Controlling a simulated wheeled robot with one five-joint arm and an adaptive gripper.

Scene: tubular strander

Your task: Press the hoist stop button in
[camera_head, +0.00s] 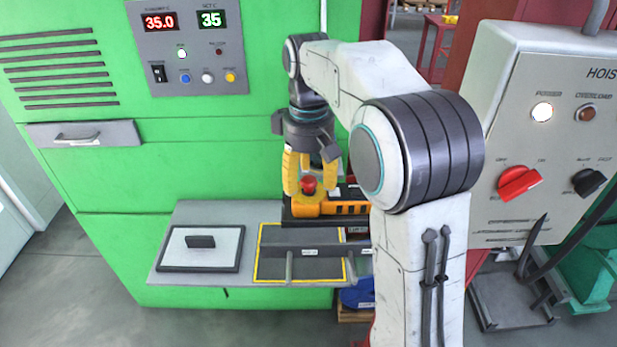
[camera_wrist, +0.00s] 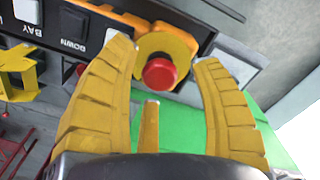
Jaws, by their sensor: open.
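The hoist stop button is a red mushroom head (camera_head: 309,182) on a yellow base, at the end of a black and yellow hoist pendant (camera_head: 350,209). In the wrist view the red button (camera_wrist: 160,74) sits between the two yellow fingers, towards their tips, on a yellow round collar. My gripper (camera_head: 310,188) points down over the button, open and empty, with one finger to each side. In the wrist view my gripper (camera_wrist: 165,56) shows a clear gap between each finger and the red head. I cannot tell the exact height above it.
The pendant's black face (camera_wrist: 82,45) carries other buttons, one marked DOWN. A shelf (camera_head: 190,278) with a framed plate (camera_head: 172,262) lies below. A green cabinet (camera_head: 110,165) stands behind. A grey hoist panel (camera_head: 530,140) with a red knob (camera_head: 519,182) is at the right.

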